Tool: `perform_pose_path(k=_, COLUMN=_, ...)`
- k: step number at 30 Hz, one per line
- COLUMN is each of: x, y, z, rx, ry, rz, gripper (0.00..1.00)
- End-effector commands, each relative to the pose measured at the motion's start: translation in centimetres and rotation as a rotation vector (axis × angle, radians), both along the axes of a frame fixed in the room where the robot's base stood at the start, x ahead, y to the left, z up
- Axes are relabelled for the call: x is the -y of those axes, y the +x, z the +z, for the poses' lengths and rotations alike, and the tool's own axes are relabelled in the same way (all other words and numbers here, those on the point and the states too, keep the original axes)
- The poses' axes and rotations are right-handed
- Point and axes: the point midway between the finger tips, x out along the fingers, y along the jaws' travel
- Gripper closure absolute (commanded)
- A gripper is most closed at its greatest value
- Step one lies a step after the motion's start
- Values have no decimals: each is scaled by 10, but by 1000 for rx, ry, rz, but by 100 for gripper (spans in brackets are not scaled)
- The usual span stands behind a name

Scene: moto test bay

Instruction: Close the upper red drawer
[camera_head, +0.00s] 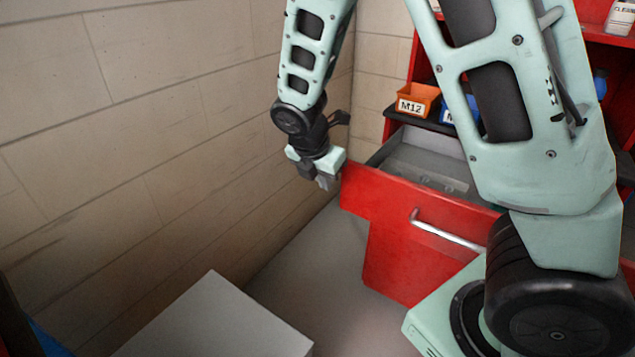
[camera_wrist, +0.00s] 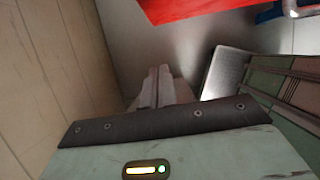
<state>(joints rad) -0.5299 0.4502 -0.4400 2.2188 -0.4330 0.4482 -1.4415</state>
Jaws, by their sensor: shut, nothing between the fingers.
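The upper red drawer (camera_head: 385,201) is pulled out of the red cabinet, and its grey inside shows from above. Its silver bar handle (camera_head: 447,233) is on the front face, partly behind my arm. My gripper (camera_head: 326,182) is shut and empty, pointing down just left of the drawer front's left end; I cannot tell whether it touches it. In the wrist view my gripper (camera_wrist: 160,75) shows with its fingers together, and part of the red drawer front (camera_wrist: 185,8) is at the top edge. The drawer's right part is hidden by my arm.
A beige block wall (camera_head: 150,120) stands close on the left. An orange M12 bin (camera_head: 417,99) and a blue bin (camera_head: 447,113) sit on a shelf above the drawer. A grey box-like surface (camera_head: 215,320) is at the front. Bare floor (camera_head: 310,265) lies between.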

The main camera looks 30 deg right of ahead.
Motion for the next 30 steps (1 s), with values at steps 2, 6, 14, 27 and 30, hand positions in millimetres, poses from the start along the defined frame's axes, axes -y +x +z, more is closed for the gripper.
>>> perform_pose_path(k=2, x=6, y=1, z=-17, rx=-6, ry=-2, rz=-3, gripper=100)
perform_pose_path(k=6, x=16, y=5, z=-44, rx=-5, ry=-2, rz=-3, gripper=100)
perform_pose_path(k=14, x=43, y=17, z=-68, rx=0, ry=1, rz=-7, gripper=100)
perform_pose_path(k=27, x=62, y=25, z=-69, rx=0, ry=2, rz=-2, gripper=100)
perform_pose_path(k=30, x=62, y=25, z=-69, rx=0, ry=2, rz=-2, gripper=100)
